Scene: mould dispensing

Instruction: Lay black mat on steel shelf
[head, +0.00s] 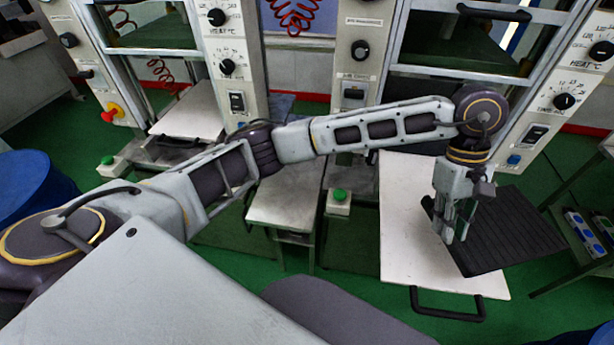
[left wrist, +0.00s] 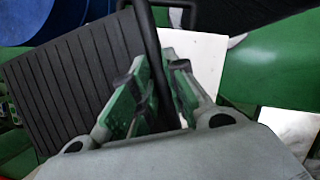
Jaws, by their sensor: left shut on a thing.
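The black mat (head: 508,232) is a dark ribbed square at the right of the head view, tilted over the right side of a pale steel shelf (head: 400,225). My left gripper (head: 449,236) is shut on the mat's left edge. In the left wrist view the ribbed mat (left wrist: 68,85) fills the left side, with a dark edge between the green fingertips of my gripper (left wrist: 157,90). The pale shelf shows behind them (left wrist: 200,50). Whether the mat touches the shelf is unclear. My right gripper is not in view.
The shelf has a black handle (head: 447,309) at its front. Another pale shelf (head: 285,190) and a green button box (head: 339,200) stand to the left. Machine panels (head: 358,45) rise behind. A dark rack (head: 590,235) with blue-marked items is at the right.

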